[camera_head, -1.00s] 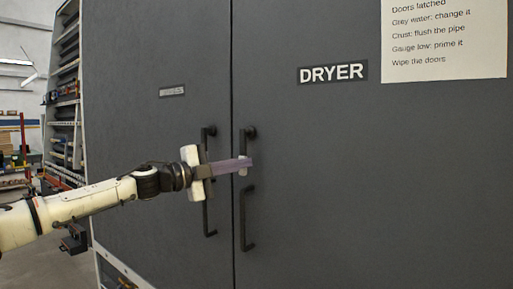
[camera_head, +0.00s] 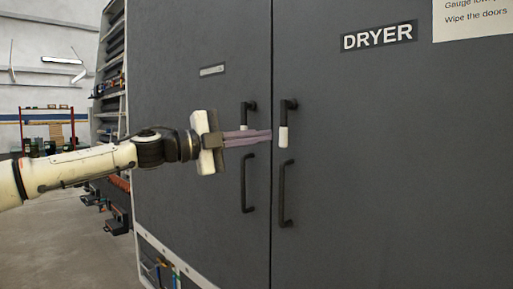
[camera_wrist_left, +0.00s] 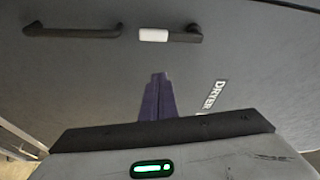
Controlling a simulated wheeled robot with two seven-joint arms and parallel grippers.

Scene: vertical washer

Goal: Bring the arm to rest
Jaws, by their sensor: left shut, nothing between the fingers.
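My left gripper (camera_head: 271,135) is shut and empty, its purple fingers together in front of the dark doors. In the head view the fingertips are just left of the white grip of the right upper latch (camera_head: 284,136); there is no clear contact. The left upper latch (camera_head: 247,110) is partly hidden behind the fingers. In the left wrist view the closed fingers (camera_wrist_left: 159,77) point toward a latch with a white grip (camera_wrist_left: 154,35), with a visible gap between. My right gripper is in neither view.
The left door (camera_head: 190,165) and right door (camera_head: 390,160) look closed, with a long handle on each (camera_head: 246,184) (camera_head: 286,192). A DRYER sign (camera_head: 379,36) and a note (camera_head: 475,15) are on the right door. Shelving (camera_head: 110,95) stands at the left; open floor shows there.

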